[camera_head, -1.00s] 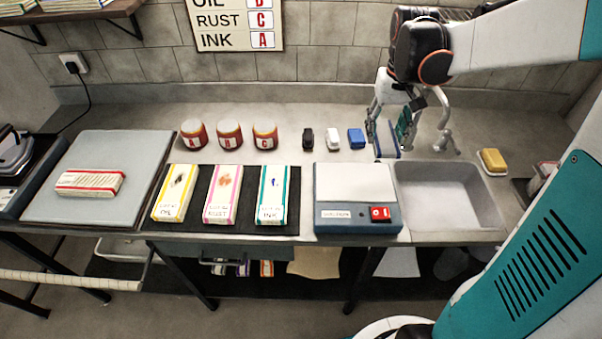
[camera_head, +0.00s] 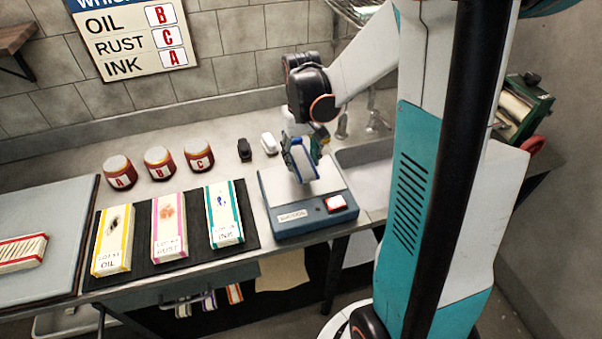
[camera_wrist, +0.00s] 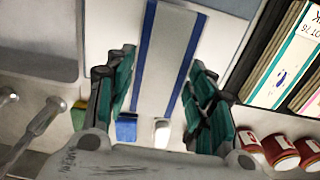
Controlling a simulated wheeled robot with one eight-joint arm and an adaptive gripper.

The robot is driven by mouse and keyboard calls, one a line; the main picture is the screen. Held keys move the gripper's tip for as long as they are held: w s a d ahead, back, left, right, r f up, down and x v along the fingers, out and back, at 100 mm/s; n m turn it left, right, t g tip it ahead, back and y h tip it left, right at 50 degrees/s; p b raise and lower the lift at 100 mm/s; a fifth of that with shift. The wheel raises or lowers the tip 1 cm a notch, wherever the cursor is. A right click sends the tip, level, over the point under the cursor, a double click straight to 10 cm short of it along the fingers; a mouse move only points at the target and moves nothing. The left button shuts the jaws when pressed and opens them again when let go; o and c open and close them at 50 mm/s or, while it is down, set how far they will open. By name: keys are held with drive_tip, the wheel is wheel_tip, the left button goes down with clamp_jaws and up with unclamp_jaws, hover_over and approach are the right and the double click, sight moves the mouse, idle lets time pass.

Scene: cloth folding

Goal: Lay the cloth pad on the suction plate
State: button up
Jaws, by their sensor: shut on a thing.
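The cloth pad (camera_head: 304,164), whitish with blue edges, is held by my gripper (camera_head: 304,150) over the suction plate. In the wrist view the pad (camera_wrist: 165,62) runs as a pale strip with two blue bands between the fingers of my gripper (camera_wrist: 160,100), which is shut on it. The suction plate is a blue-grey box (camera_head: 291,222) with a pale top and a red switch (camera_head: 336,203), left of the sink. The pad looks tilted in the head view. I cannot tell whether its lower end touches the plate.
Three labelled jars (camera_head: 160,163) stand at the back. Oil, rust and ink cloths lie on a dark mat (camera_head: 140,247). The sink (camera_head: 365,154) is right.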

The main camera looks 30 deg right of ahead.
sight(302, 169)
drive_tip(key=shift+f+b, duration=0.75)
drive_tip(key=shift+f, duration=1.9)
drive_tip(key=o, duration=1.1)
drive_tip(key=shift+f, duration=0.1)
drive_tip(key=shift+c, duration=0.2)
wheel_tip(302, 169, up, 12)
drive_tip(key=p, duration=0.3)
drive_tip(key=shift+p, duration=0.4)
